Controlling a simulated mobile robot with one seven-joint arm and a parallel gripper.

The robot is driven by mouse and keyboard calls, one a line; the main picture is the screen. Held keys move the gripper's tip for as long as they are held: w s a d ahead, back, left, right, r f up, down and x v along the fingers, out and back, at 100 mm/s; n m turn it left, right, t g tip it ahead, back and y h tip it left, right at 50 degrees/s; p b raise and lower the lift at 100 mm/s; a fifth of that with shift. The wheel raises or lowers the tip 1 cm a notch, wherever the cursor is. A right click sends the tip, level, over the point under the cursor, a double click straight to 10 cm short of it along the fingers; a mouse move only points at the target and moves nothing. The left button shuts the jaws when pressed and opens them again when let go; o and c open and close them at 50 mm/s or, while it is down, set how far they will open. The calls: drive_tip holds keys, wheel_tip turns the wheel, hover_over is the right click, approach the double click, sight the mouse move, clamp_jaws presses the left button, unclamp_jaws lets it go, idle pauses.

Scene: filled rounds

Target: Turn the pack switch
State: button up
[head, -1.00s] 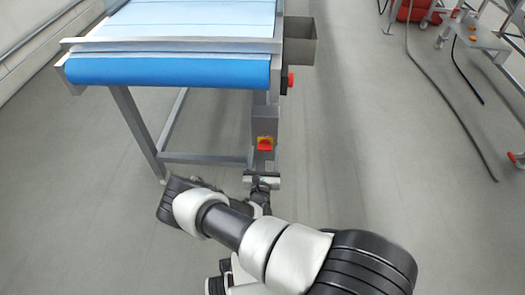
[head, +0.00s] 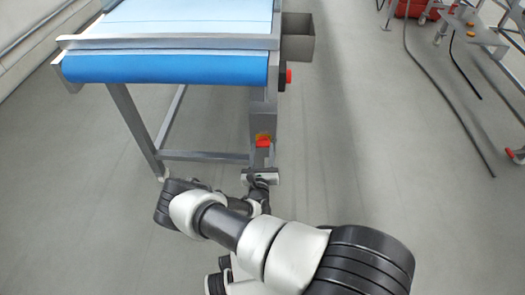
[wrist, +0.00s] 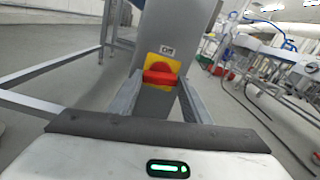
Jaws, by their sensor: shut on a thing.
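The pack switch is a red knob on a yellow plate, on the grey box at the conveyor's leg; it shows in the wrist view (wrist: 160,77) and in the head view (head: 263,142). The red bar of the knob lies roughly level in the wrist view. My gripper (wrist: 161,80) has one finger on each side of the knob and is shut on it. In the head view my gripper (head: 262,168) reaches up to the switch from below, its fingertips hard to make out.
The conveyor (head: 165,69) with a blue belt end stands above and left of the switch. A red button (head: 288,76) and a grey open box (head: 298,46) are on its right side. Open floor lies to the right, with a black cable (head: 445,100).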

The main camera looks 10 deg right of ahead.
drive_tip(key=shift+n, duration=2)
drive_tip(key=o, duration=1)
drive_tip(key=shift+o, duration=0.2)
